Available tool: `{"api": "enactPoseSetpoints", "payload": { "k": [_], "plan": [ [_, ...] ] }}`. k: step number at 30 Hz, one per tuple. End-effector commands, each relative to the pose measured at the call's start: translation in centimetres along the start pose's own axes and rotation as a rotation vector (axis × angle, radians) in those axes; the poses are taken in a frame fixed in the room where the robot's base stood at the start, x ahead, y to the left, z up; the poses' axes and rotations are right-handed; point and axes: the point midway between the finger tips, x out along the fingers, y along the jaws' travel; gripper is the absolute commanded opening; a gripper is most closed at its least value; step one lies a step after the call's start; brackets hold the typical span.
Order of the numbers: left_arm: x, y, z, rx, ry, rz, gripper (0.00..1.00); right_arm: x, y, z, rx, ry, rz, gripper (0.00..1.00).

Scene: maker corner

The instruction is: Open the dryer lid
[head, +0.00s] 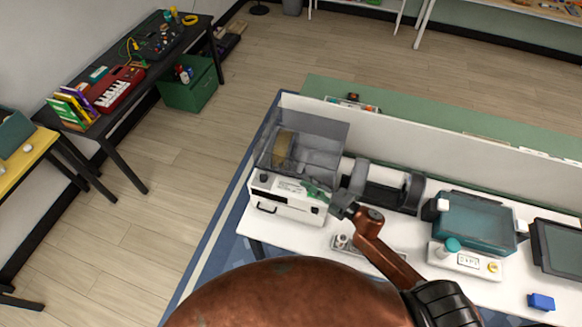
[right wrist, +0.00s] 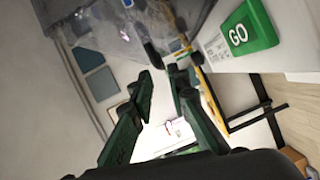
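The dryer is a white box (head: 283,206) at the left end of the white bench, with a dark knob and a small display on its front. Its smoky see-through lid (head: 322,127) appears to be down over a tan spool (head: 283,146); the lid also shows in the right wrist view (right wrist: 118,32). My right gripper (head: 316,190) is at the dryer's front right, by the lid's lower edge. In the right wrist view its green fingers (right wrist: 160,74) are apart, with nothing clearly held between them. Contact with the lid cannot be told. My left gripper is out of view.
A machine with a dark cylinder (head: 385,195) stands close to the dryer's right. A teal-windowed machine (head: 474,222) and a blue block (head: 541,302) are further right. A low white partition (head: 440,150) runs behind. A green GO sign (right wrist: 248,27) shows near the gripper.

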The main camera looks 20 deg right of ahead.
Motion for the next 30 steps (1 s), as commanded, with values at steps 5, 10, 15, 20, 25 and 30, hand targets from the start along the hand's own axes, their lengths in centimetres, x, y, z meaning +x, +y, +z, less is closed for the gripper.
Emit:
{"api": "enactPoseSetpoints", "payload": {
  "k": [5,10,15,20,25,30],
  "plan": [
    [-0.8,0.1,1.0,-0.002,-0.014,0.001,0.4,3.0,0.3,-0.3,0.0,0.008,0.002,0.16],
    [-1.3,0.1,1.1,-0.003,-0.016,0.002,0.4,5.7,0.3,-0.3,0.0,0.007,0.001,0.16],
    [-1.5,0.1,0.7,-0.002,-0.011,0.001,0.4,7.2,0.1,-0.2,0.001,0.005,0.0,0.16],
    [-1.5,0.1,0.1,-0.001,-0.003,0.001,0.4,7.5,0.1,-0.2,0.001,0.003,0.0,0.16],
    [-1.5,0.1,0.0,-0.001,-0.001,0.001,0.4,7.4,0.1,-0.1,0.002,0.002,0.0,0.16],
    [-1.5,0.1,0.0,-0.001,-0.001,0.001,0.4,7.4,0.1,-0.1,0.002,0.001,0.0,0.05]
  ]
}}
